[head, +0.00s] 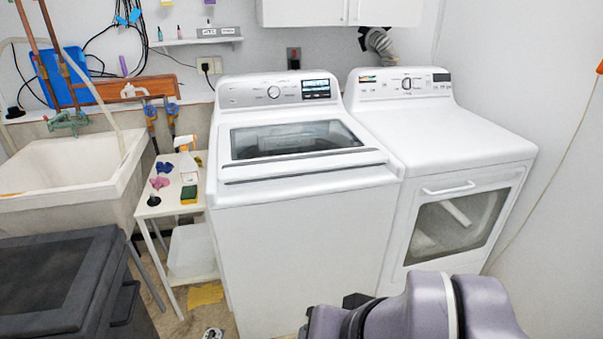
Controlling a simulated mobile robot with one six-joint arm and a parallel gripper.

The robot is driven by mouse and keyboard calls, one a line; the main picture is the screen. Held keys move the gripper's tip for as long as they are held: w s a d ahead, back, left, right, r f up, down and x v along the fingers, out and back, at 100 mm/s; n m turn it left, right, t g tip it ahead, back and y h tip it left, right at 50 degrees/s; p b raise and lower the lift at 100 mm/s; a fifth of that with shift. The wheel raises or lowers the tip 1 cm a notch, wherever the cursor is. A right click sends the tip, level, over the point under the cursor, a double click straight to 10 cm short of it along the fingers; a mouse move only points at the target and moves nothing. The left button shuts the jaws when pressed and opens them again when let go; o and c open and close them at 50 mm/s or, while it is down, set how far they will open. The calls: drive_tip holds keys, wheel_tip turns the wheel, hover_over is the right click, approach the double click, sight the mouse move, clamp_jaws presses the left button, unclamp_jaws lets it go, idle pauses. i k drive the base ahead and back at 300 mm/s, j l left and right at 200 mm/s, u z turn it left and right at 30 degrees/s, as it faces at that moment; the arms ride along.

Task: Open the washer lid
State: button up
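The washer (295,255) is a white top-loader in the middle of the head view, left of a white dryer. Its lid (292,138) is shut, with a dark glass window. A long grey strip (305,166) runs along the lid's front edge. The control panel (277,92) with a knob and a lit display stands behind the lid. A grey-purple part of my arm shows at the bottom right, in front of the dryer. My gripper is not in view.
The dryer (448,140) stands close on the right. On the left are a small white table (158,210) with a spray bottle and sponges, a utility sink (65,175) and a dark grey bin (55,285). White cabinets (340,12) hang above.

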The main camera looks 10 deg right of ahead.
sight(231, 171)
drive_tip(key=i+l+u, duration=0.1)
drive_tip(key=i+u, duration=0.35)
drive_tip(key=i, duration=0.75)
